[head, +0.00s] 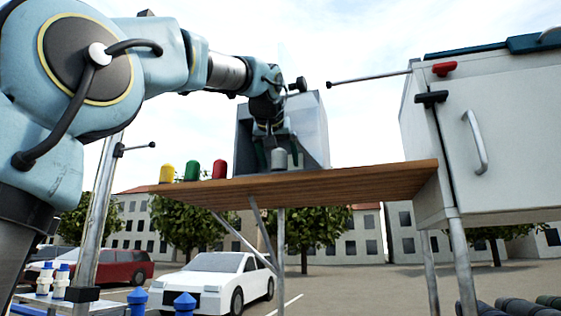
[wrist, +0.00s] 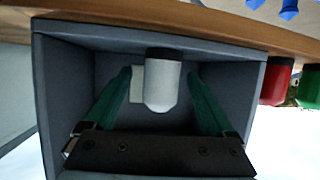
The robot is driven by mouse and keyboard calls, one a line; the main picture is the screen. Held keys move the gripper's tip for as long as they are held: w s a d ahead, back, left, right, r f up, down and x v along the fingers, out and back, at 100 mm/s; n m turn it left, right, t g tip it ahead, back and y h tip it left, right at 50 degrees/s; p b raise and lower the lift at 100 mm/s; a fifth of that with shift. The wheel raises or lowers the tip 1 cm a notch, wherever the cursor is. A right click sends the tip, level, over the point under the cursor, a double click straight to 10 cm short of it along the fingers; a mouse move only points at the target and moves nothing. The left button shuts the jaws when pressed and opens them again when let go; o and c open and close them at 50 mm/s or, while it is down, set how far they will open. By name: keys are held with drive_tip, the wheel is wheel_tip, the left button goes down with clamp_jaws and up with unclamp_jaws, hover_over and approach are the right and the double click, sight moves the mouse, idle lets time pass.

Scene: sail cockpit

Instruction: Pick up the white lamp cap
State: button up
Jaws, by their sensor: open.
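The white lamp cap (wrist: 162,85) stands in an open-fronted grey box (wrist: 250,58) on the wooden shelf; it has a rounded end and a dark base. It looks light grey in the head view (head: 279,159). My gripper (wrist: 160,76) is open, with its green fingers on either side of the cap and a gap showing on both sides. It also shows in the head view (head: 277,162), reaching down at the box. A pale square patch (wrist: 137,84) shows beside the cap; I cannot tell what it is.
Red (head: 219,169), green (head: 192,170) and yellow (head: 167,173) caps stand in a row on the wooden shelf (head: 330,178), left of the box. A white cabinet (head: 500,130) stands at the right. A thin rod (head: 370,77) sticks out from it above the shelf.

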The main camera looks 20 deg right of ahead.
sight(281, 168)
drive_tip(key=p+x, duration=0.1)
drive_tip(key=x, duration=0.3)
drive_tip(key=shift+w+d+r+p, duration=0.1)
drive_tip(key=shift+w+p, duration=0.15)
drive_tip(key=shift+p, duration=0.1)
clamp_jaws()
idle(0.4)
